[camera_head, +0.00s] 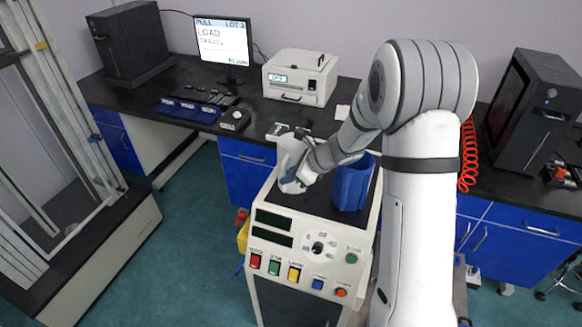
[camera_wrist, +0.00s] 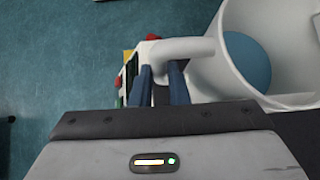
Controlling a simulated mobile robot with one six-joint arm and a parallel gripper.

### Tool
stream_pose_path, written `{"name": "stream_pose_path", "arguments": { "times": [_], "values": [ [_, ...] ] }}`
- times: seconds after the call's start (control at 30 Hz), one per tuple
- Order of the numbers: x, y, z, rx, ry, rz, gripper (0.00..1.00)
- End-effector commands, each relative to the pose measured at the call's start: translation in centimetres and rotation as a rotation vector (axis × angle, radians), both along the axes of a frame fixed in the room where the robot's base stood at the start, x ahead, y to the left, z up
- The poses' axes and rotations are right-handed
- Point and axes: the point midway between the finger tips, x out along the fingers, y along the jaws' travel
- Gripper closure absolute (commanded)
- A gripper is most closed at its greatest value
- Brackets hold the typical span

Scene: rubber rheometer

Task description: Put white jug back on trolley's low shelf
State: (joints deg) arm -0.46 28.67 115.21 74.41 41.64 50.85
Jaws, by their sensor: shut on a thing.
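The white jug (camera_head: 290,148) is at the left of the console top in the head view, partly covered by my gripper (camera_head: 291,182). In the wrist view, the white jug (camera_wrist: 222,58) shows its round open body at the right and its handle reaching left. My gripper's blue fingers (camera_wrist: 163,84) are shut on the handle. A teal round area shows inside the jug; I cannot tell what it is. Whether the jug touches the console top is unclear. The trolley's low shelf cannot be made out.
A blue container (camera_head: 351,187) stands on the console top, right of the jug. The console (camera_head: 297,262) has buttons and a dial. A yellow object (camera_head: 242,236) is low at its left. The black bench (camera_head: 190,122) behind holds a monitor and a cream instrument (camera_head: 299,78). Floor at left is clear.

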Motion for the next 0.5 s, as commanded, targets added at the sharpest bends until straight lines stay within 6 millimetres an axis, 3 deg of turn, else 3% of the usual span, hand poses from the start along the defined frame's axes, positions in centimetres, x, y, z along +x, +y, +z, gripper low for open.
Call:
{"name": "stream_pose_path", "arguments": {
  "times": [0.27,0.3,0.5],
  "values": [
    [0.16,-0.03,-0.04,0.0,-0.008,0.0,1.0],
    [0.0,-0.06,-0.36,0.0,-0.001,-0.001,0.82],
    [0.01,-0.08,-0.33,0.0,-0.001,-0.001,0.66]
  ]
}}
